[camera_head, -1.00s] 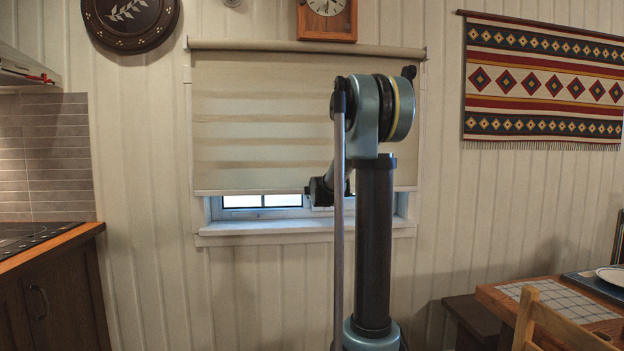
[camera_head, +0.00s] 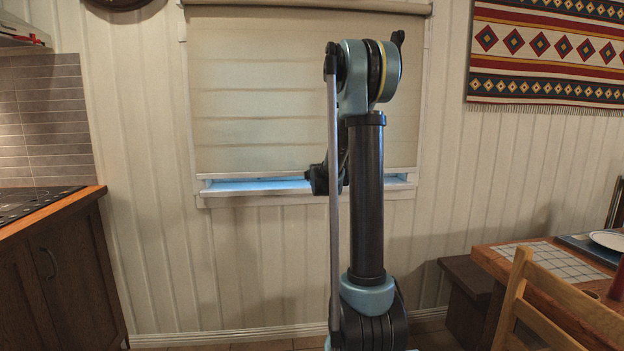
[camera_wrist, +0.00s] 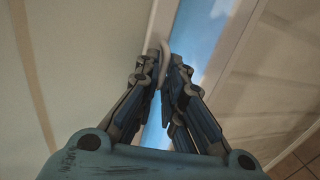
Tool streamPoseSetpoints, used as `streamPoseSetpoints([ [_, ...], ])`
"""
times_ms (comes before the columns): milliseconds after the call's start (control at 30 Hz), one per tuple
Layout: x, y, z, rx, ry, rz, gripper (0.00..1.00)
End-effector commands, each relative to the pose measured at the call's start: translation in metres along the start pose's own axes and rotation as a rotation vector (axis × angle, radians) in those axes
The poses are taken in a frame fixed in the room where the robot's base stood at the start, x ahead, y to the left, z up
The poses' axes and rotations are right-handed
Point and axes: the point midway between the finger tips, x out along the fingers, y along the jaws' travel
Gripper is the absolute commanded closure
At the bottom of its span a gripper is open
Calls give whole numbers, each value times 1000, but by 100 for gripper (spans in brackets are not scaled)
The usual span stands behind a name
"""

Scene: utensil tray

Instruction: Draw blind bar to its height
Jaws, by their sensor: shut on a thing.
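The beige window blind (camera_head: 260,95) hangs down almost to the sill in the head view. Its pale bottom bar (camera_head: 250,174) is level, with a narrow blue-lit gap between it and the sill (camera_head: 245,199). In the wrist view the bar (camera_wrist: 160,25) runs beside the blind cloth (camera_wrist: 75,60). My gripper (camera_wrist: 167,62) is shut on a small curved pull at the bar's edge.
A dark counter with a hob (camera_head: 40,203) stands at the left. A wooden table (camera_head: 500,262), a chair (camera_head: 560,300) and a dark bench (camera_head: 467,300) stand at the right. A patterned hanging (camera_head: 550,50) is on the wall. Floor below the window is clear left of my arm.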

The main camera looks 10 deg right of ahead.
Motion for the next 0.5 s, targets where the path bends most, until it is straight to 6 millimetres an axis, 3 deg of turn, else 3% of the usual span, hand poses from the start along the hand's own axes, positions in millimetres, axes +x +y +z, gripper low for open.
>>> streamPoseSetpoints([
  [33,-1,0,0,-2,0,-1,100],
  [67,-1,0,0,-2,0,-1,84],
  [100,-1,0,0,-2,0,-1,75],
  [133,0,0,0,-2,0,-1,74],
  [500,-2,0,0,0,0,0,74],
])
